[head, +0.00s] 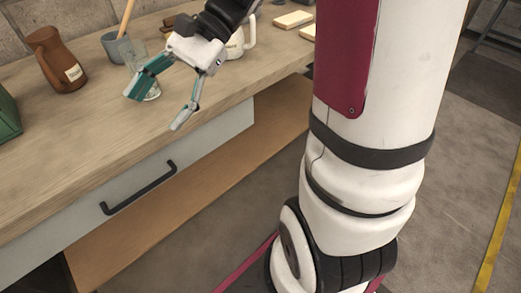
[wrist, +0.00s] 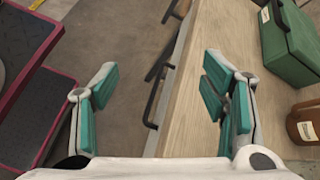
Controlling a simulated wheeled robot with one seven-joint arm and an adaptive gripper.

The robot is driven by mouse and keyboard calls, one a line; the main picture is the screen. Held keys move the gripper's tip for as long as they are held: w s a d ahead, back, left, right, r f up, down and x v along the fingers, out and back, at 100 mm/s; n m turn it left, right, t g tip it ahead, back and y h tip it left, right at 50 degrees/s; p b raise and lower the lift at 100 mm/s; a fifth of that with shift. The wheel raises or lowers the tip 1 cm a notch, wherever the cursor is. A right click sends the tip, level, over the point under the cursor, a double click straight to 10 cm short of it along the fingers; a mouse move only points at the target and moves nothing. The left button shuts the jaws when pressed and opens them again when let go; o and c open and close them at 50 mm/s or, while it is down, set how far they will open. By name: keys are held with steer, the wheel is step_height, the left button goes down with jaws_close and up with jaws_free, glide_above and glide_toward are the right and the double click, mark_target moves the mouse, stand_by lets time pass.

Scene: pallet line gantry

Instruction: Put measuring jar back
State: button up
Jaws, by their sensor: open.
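My gripper (head: 156,111) is open and empty over the front edge of the wooden workbench (head: 75,125); its spread fingers also show in the wrist view (wrist: 158,72). A clear glass vessel (head: 151,91) stands on the bench behind my gripper, partly hidden by a finger. A pale jug with a handle and a label (head: 236,45) stands further back, partly hidden by my wrist. I cannot tell for sure which of these is the measuring jar. Neither shows between the fingers in the wrist view.
A brown labelled jug (head: 55,60) and a grey cup with a wooden stick (head: 119,48) stand along the back. A green box (wrist: 288,42) is at the bench's left end. A drawer with a black handle (head: 138,190) is below. The front bench strip is clear.

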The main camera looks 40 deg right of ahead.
steer(key=s+d+n+t+h, duration=0.1)
steer(key=s+n+h, duration=0.4)
steer(key=s, duration=0.5)
steer(key=s+d+n+h, duration=0.3)
steer(key=s+n+h, duration=0.3)
steer(key=s, duration=0.4)
steer(key=shift+d+f+n+t, duration=0.15)
steer(key=shift+d+n+t, duration=0.2)
steer(key=shift+n, duration=0.45)
steer(key=shift+a, duration=0.1)
